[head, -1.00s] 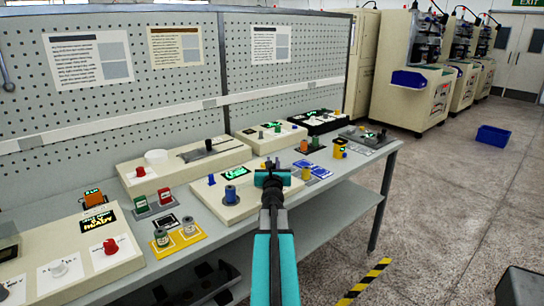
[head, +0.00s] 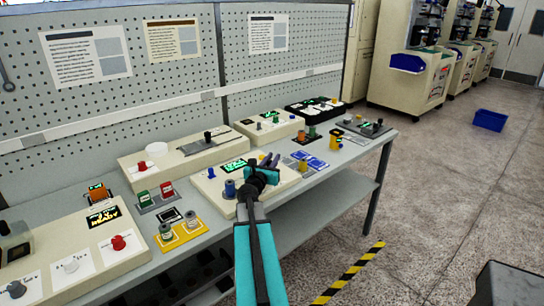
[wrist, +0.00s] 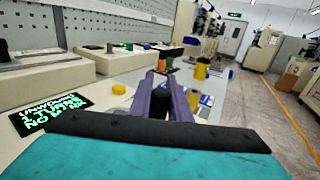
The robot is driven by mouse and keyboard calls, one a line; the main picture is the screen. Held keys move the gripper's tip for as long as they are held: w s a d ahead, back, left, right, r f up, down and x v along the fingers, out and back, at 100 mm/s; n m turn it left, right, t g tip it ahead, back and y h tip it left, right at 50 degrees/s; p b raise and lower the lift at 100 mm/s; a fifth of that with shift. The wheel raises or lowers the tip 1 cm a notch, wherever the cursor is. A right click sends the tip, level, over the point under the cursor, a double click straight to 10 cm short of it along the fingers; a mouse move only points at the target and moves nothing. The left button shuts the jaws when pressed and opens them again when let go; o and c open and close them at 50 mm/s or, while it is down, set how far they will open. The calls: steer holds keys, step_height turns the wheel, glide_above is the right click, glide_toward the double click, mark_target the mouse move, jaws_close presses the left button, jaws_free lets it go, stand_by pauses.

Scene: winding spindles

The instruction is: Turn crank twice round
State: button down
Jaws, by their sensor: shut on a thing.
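The cream winder box (head: 216,203) stands on the bench with a blue spool (head: 229,188) and a small display with green text (head: 235,165). In the wrist view the display (wrist: 48,112) reads roughly "UNWOUND 1 TURN"; its last line is partly unclear. My gripper (head: 270,160) is over the right part of this box. Its purple fingers (wrist: 164,98) are shut on the black crank knob (wrist: 160,104). The crank arm below is hidden by my gripper. A yellow round knob (wrist: 119,89) is on the box, left of the fingers in the wrist view.
Yellow tray with spools (head: 180,238) stands left of the box. Green and red spools (head: 156,193) are behind it. Another cream box with a slider (head: 180,160) is behind. Orange, yellow and blue items (head: 315,160) lie to the right. Pegboard (head: 190,80) closes the back.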

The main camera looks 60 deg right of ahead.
steer(key=shift+s+a+m+g+b, duration=0.2)
steer(key=shift+a+m+g+b, duration=0.15)
steer(key=shift+m+g, duration=0.65)
steer(key=shift+s+a+m+g+b, duration=0.25)
steer(key=shift+m+g, duration=0.25)
steer(key=shift+g, duration=1)
steer(key=shift+a, duration=0.15)
steer(key=c, duration=1.6)
jaws_free()
steer(key=shift+c, duration=0.2)
steer(key=shift+r, duration=0.15)
steer(key=s+a+r+b, duration=0.3)
steer(key=s+a+b, duration=0.1)
steer(key=a, duration=0.3)
steer(key=shift+s+r+b, duration=0.4)
steer(key=shift+s, duration=0.05)
